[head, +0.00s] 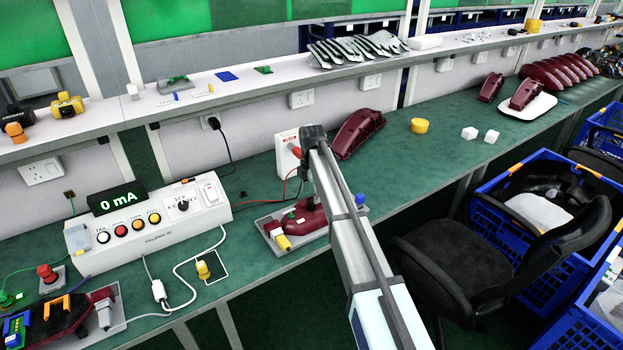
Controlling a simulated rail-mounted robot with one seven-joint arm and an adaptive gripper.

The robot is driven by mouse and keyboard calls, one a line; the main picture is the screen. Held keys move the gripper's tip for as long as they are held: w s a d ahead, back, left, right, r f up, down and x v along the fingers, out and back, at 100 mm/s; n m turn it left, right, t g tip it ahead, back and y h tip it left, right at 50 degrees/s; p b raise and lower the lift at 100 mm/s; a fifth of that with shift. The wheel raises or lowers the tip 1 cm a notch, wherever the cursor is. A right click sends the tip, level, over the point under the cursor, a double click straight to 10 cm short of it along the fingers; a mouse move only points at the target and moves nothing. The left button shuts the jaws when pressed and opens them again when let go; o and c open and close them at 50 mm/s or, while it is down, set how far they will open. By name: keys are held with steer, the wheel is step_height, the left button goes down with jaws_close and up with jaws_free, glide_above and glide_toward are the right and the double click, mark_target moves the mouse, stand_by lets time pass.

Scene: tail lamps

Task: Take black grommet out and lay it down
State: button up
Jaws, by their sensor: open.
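My arm rises from the bottom middle of the head view. The dark end of my gripper (313,135) shows above the bench; its fingertips are mostly hidden behind the arm. It appears open, with nothing visible held. Below it a dark red lamp housing (302,222) lies on a grey tray (272,226), partly covered by my arm. A yellow connector (282,242) sits at its front left, and a blue knob (360,200) shows right of my arm. I cannot make out a black grommet; it is too small or hidden.
A white test box (150,228) reading 0 mA stands on the green bench at left, with cables in front. A white box (288,150) and a red lamp cover (358,132) are behind my arm. A black chair (455,265) and blue crates (515,250) stand at right.

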mark_target(312, 199)
steer(key=shift+f, duration=1.85)
jaws_close()
